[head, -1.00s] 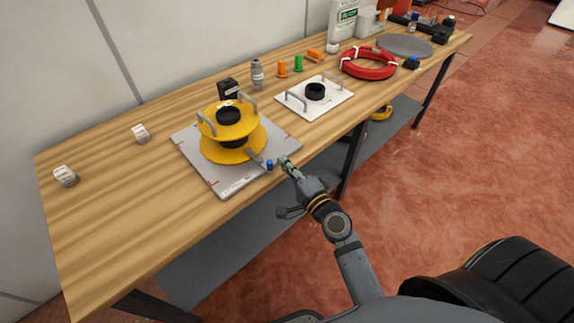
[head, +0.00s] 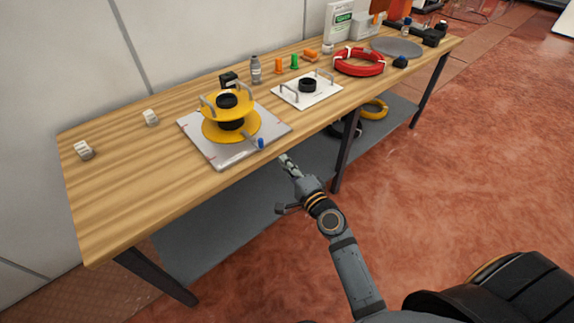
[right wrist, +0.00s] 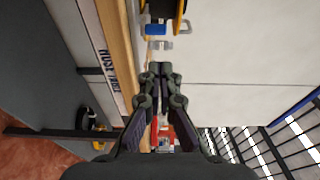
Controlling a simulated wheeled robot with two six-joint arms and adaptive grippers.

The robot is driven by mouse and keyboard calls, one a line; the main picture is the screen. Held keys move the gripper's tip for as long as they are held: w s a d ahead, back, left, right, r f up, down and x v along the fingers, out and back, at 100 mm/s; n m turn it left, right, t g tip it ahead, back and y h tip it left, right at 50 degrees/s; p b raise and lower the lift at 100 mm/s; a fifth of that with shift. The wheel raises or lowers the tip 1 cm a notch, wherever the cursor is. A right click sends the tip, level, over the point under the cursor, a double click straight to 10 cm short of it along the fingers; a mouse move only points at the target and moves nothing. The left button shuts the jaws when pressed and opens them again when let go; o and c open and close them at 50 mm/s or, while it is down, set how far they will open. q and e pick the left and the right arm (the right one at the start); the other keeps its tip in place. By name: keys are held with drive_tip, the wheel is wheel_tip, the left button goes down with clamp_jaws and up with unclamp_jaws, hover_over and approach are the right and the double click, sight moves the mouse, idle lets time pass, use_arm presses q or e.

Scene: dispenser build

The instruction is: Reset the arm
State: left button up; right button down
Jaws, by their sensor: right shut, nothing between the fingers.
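My right gripper (head: 286,160) is shut and empty. It hangs in the air just off the front edge of the wooden bench (head: 110,210), in front of the yellow spool-shaped assembly. In the right wrist view its fingertips (right wrist: 160,70) are together at the middle. The yellow assembly (head: 232,122) stands on a grey plate (head: 200,145), with a blue-tipped lever (head: 260,143) sticking out at its front right. The blue tip (right wrist: 155,29) also shows in the right wrist view, apart from the fingers. My left gripper is not in view.
A white plate with handles and a black ring (head: 290,98), a red ring (head: 352,69), a grey bottle (head: 255,70) and small orange and green parts stand farther along the bench. Two white blocks (head: 83,150) lie at left. The floor in front (head: 440,180) is clear.

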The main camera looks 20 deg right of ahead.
drive_tip(key=s+d+f+n+g+h+p, duration=0.1)
drive_tip(key=s+f+n+g, duration=0.2)
drive_tip(key=f, duration=0.7)
drive_tip(key=s+d+f+n+g+p, duration=0.15)
drive_tip(key=s+f, duration=0.35)
drive_tip(key=f, duration=0.5)
drive_tip(key=s+d+f+n+g+h+p, duration=0.1)
drive_tip(key=s+f+n+g+p, duration=0.2)
drive_tip(key=f, duration=0.7)
use_arm(q)
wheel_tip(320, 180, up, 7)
drive_tip(key=p, duration=0.1)
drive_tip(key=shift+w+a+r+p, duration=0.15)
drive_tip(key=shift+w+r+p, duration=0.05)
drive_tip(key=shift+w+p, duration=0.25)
use_arm(e)
drive_tip(key=s+d+f+n+g+h, duration=0.1)
drive_tip(key=s+f, duration=0.4)
drive_tip(key=s, duration=0.6)
drive_tip(key=s+d+f+n+g, duration=0.4)
drive_tip(key=s+f+g, duration=0.1)
drive_tip(key=s, duration=0.5)
drive_tip(key=s+d+f+n+g+h, duration=0.1)
drive_tip(key=s+d+f+n+g, duration=0.2)
drive_tip(key=s+f, duration=0.3)
drive_tip(key=s, duration=0.5)
drive_tip(key=shift+s+d+n+h, duration=0.15)
drive_tip(key=shift+s+n+h, duration=0.15)
drive_tip(key=shift+s+n, duration=0.05)
